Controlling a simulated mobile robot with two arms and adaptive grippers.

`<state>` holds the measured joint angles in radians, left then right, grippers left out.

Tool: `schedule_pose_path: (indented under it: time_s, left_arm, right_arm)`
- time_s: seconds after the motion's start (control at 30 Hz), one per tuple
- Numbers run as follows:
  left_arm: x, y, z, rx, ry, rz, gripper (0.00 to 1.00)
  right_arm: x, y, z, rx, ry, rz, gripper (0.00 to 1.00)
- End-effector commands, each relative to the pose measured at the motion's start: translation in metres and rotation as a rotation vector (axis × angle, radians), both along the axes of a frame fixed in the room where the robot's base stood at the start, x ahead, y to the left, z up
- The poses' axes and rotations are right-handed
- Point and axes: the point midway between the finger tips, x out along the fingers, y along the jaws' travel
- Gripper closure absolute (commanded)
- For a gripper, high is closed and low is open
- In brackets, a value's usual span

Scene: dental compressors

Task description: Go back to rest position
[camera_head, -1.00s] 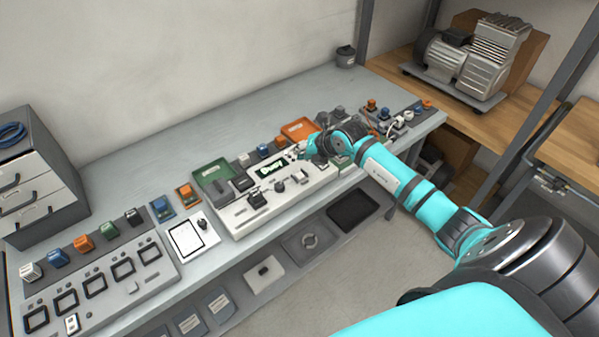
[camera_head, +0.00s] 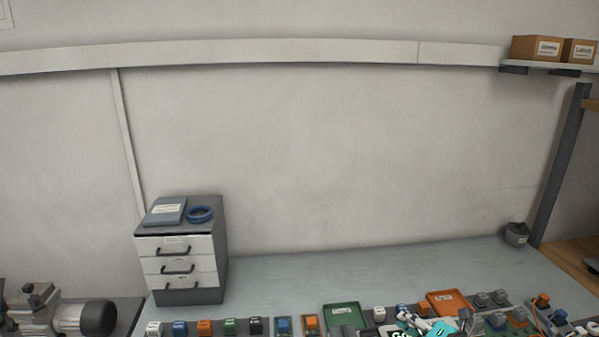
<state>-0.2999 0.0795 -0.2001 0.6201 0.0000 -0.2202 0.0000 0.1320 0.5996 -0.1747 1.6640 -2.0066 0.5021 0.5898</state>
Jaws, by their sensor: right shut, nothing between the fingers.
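My right gripper (camera_head: 412,319) shows at the bottom edge of the head view, right of centre, with a bit of its teal arm beside it. It is shut, with nothing seen in it, and is over the row of parts on the grey workbench (camera_head: 350,272). Most of the right arm is below the picture. My left gripper is not in view.
A green tray (camera_head: 345,316) and an orange tray (camera_head: 452,303) lie near the right gripper among several small coloured blocks. A drawer cabinet (camera_head: 182,262) stands at the left and a small grey pot (camera_head: 516,234) at the right.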

Motion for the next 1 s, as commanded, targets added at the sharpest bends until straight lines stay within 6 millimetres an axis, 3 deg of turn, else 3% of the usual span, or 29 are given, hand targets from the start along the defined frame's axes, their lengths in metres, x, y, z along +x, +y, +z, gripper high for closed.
schedule_pose_path:
  time_s: [0.03,0.1,0.2,0.27,0.37,0.5,0.6,0.7,1.0]
  left_arm:
    - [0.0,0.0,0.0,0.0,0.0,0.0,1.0]
    - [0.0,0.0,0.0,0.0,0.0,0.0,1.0]
    - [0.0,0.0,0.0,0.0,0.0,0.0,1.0]
    - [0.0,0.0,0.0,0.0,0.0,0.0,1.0]
    - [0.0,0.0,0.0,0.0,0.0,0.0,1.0]
    - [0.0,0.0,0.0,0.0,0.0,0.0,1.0]
    - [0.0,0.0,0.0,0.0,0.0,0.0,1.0]
    - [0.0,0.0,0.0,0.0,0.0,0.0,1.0]
    - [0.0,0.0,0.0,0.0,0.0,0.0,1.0]
  right_arm:
    - [-0.01,0.025,0.023,0.161,-0.086,-0.017,1.0]
    - [-0.021,0.036,0.056,0.377,-0.192,-0.089,1.0]
    - [-0.042,0.025,0.087,0.671,-0.281,-0.265,1.0]
    - [-0.056,0.009,0.092,0.831,-0.294,-0.407,1.0]
    - [-0.086,-0.021,0.075,1.061,-0.242,-0.685,1.0]
    - [-0.146,-0.04,0.011,1.273,-0.006,-1.106,1.0]
    - [-0.192,-0.029,-0.031,1.327,0.215,-1.331,1.0]
    - [-0.229,-0.011,-0.056,1.333,0.403,-1.465,1.0]
    - [-0.313,0.043,-0.086,1.271,0.842,-1.656,1.0]
